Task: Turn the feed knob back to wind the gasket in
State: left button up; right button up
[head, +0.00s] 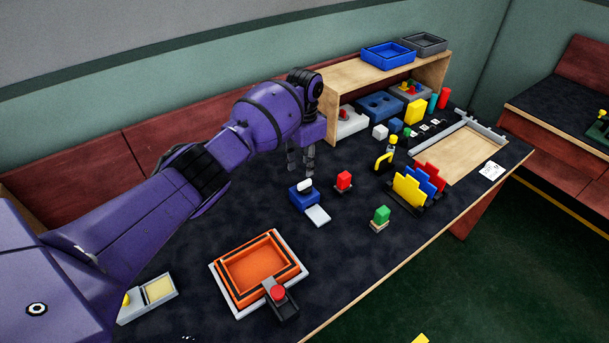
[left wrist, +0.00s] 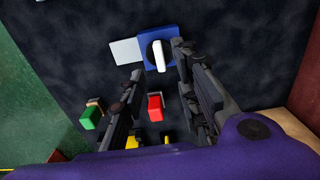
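The feed knob (head: 305,186) is a white bar handle on a dark round disc, set on a blue block (head: 303,201). A pale grey plate (head: 318,215) lies against the block's front side. I cannot make out a gasket. My left gripper (head: 301,171) points down just above the knob, with its two fingers apart. In the left wrist view the white handle (left wrist: 159,57) shows beyond and between the open fingertips, and the blue block (left wrist: 172,33) is behind it. I see no clear contact. My right gripper is not in view.
A red block (head: 344,181) and a green block (head: 381,216) stand on small bases to the right. An orange tray (head: 222,272) with a red button (head: 278,293) lies in front. A wooden shelf (head: 343,76) stands behind. Dark table surface around the knob is mostly clear.

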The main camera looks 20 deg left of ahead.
aim_at(304, 182)
pick_arm(q)
notch_tip(304, 182, up, 5)
jog(key=shift+r, duration=0.1)
dwell(0.6)
